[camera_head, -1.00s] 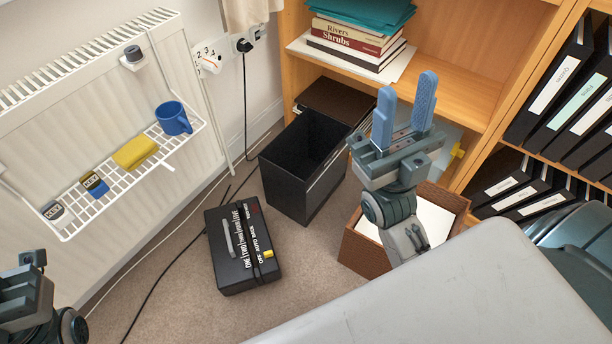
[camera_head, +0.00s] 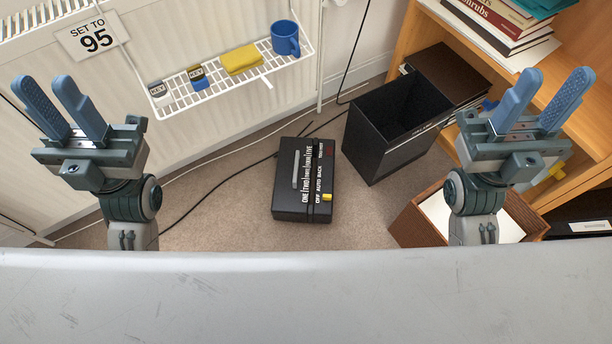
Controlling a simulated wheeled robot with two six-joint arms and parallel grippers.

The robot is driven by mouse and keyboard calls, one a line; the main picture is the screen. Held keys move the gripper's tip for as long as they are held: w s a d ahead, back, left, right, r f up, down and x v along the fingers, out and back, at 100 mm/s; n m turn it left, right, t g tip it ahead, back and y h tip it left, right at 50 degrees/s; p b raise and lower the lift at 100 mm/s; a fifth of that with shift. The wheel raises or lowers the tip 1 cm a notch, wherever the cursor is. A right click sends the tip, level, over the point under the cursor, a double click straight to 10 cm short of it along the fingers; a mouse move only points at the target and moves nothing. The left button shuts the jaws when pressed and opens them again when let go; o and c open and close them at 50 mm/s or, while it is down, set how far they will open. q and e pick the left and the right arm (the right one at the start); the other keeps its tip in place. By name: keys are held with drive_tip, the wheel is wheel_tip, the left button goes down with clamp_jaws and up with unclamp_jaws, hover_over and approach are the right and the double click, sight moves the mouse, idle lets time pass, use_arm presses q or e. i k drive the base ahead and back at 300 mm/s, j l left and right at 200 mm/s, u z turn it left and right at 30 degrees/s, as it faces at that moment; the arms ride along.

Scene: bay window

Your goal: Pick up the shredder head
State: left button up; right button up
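The shredder head (camera_head: 289,185) is a black box with white lettering, a slot and a yellow switch. It lies on the carpet in the middle of the head view, lettered face up. My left gripper (camera_head: 70,110) is at the left, raised, open and empty, well apart from the head. My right gripper (camera_head: 541,100) is at the right, raised, open and empty, in front of the bookcase and also apart from the head.
The open black bin (camera_head: 372,146) stands right of the head. A brown box with paper (camera_head: 413,222) is at the lower right. A radiator rack (camera_head: 206,95) holds a blue mug (camera_head: 285,38) and a yellow cloth (camera_head: 240,59). A black cable crosses the carpet.

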sight(291, 198)
drive_tip(key=i+j+z, duration=0.1)
drive_tip(key=j, duration=0.3)
drive_tip(key=i+j+z, duration=0.1)
drive_tip(key=j, duration=0.3)
drive_tip(key=i+j, duration=0.2)
drive_tip(key=j, duration=0.25)
drive_tip(key=z, duration=0.05)
